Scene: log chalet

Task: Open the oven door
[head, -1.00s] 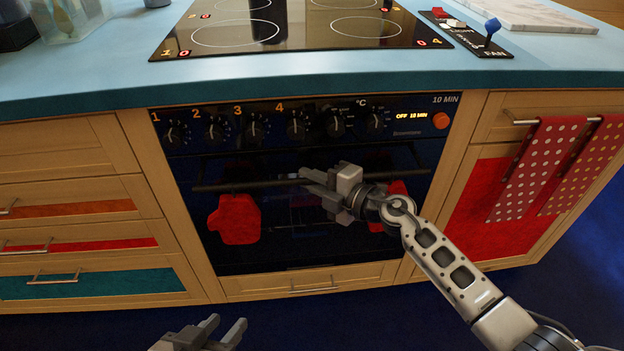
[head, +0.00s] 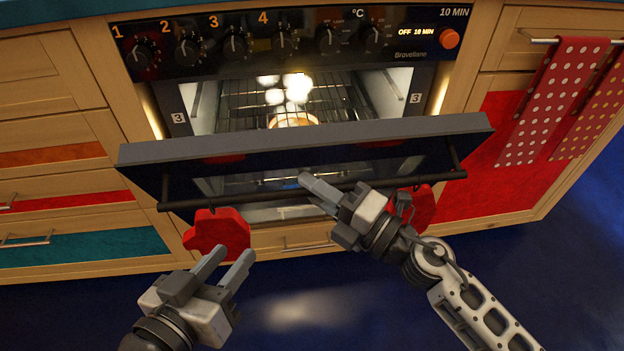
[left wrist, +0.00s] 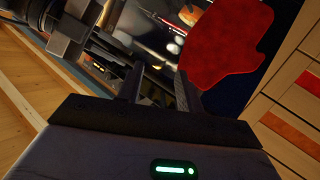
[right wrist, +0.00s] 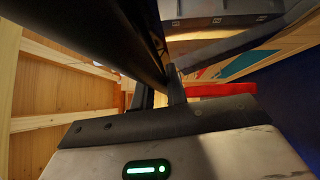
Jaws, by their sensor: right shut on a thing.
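The oven door (head: 300,148) is partly open, tilted out and down from its top edge. Its dark bar handle (head: 270,196) runs across the front. My right gripper (head: 318,192) is shut on the handle near its middle; the dark bar (right wrist: 120,35) also crosses close to the fingers in the right wrist view. My left gripper (head: 230,262) is empty with its fingers apart, low in front of the door, just below the left red mitt (head: 218,233). The lit oven cavity shows a wire rack (head: 290,100) with a round item (head: 293,120) on it.
A second red mitt (head: 412,207) hangs from the handle, partly behind my right arm. The control panel with knobs (head: 285,40) is above the door. Drawers (head: 50,195) flank the left; dotted towels (head: 555,100) hang on the right. Blue floor lies in front.

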